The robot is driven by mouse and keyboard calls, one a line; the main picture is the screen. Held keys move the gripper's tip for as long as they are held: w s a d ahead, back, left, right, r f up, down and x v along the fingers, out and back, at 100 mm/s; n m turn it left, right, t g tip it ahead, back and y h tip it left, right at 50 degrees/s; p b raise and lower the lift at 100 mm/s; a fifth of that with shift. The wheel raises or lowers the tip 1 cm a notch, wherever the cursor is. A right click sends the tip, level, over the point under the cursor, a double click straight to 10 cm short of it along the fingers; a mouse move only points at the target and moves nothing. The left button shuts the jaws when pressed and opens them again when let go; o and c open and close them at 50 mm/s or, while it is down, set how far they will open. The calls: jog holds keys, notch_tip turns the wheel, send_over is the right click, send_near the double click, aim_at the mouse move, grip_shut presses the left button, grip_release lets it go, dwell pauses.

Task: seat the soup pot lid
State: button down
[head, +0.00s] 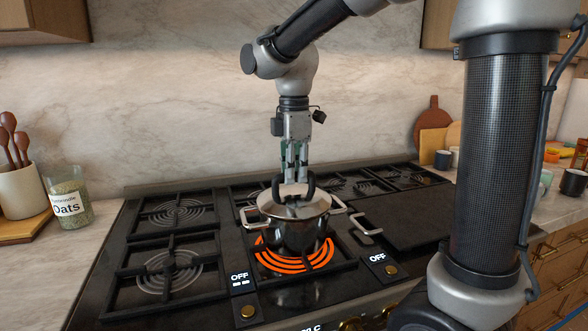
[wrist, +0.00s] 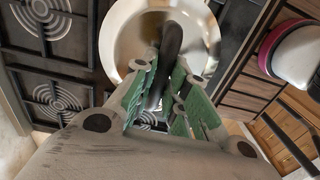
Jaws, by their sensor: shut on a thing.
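The steel soup pot (head: 302,236) stands upright on the glowing front burner (head: 318,257) in the head view. Its round silver lid (head: 278,206) is at the pot's mouth, roughly level; I cannot tell whether it rests flush on the rim. The lid has a black loop handle (head: 309,187). My gripper (head: 293,180) points straight down above the lid, shut on this handle. In the wrist view, the black handle (wrist: 172,45) lies between the green-padded fingers of my gripper (wrist: 165,90), with the pale lid (wrist: 118,28) beyond. The fingers and lid hide the pot's inside.
Black grates of the cooktop (head: 172,268) surround the pot. A metal handle (head: 367,229) sticks out right of the pot. An oats jar (head: 70,203) and a spoon crock (head: 21,190) stand at left. Cutting boards (head: 432,140) and cups (head: 443,159) stand at the back right.

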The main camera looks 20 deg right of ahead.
jog(key=shift+f, duration=0.35)
jog(key=c, duration=1.3)
grip_release()
jog(key=shift+c, duration=0.2)
